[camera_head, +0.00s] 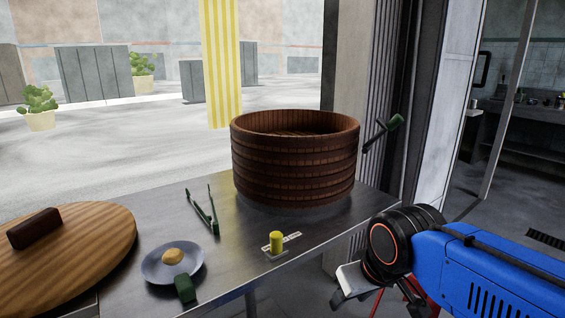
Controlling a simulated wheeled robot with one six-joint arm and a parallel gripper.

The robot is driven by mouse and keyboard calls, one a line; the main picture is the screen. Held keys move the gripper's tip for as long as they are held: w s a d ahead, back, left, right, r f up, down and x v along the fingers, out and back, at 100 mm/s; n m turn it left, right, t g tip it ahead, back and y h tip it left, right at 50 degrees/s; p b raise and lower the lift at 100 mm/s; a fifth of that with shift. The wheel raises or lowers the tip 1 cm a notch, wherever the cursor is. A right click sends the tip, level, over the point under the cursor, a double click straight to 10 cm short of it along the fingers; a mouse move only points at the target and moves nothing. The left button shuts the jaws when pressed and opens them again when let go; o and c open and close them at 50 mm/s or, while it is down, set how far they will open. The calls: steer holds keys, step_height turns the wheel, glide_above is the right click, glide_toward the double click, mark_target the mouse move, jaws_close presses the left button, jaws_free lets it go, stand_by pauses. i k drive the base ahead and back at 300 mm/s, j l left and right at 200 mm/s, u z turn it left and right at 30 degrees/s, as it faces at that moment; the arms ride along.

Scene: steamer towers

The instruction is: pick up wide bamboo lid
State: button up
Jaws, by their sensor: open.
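A wide round wooden lid (75,258) with a dark brown bar handle (34,229) lies at the left end of the metal counter, cut off by the picture's left edge. It is the only lid-like thing in view. A brown stacked bamboo steamer (295,170) stands open-topped at the back right of the counter. My gripper (372,296) is at the lower right, beyond the counter's right edge. It is open and looks empty, far from the lid and touching nothing that I can see. Its lower end is partly hidden.
Between lid and steamer are green-tipped tongs (203,212), a grey dish (160,271) with a yellowish lump and a green-handled thing, and a small yellow knob (276,240) beside a label. The metal counter (240,225) is otherwise bare. A yellow striped cloth (220,65) hangs behind.

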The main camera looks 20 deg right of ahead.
mark_target(51, 256)
steer(key=z, duration=0.2)
steer(key=k+u, duration=0.15)
steer(key=u, duration=1.1)
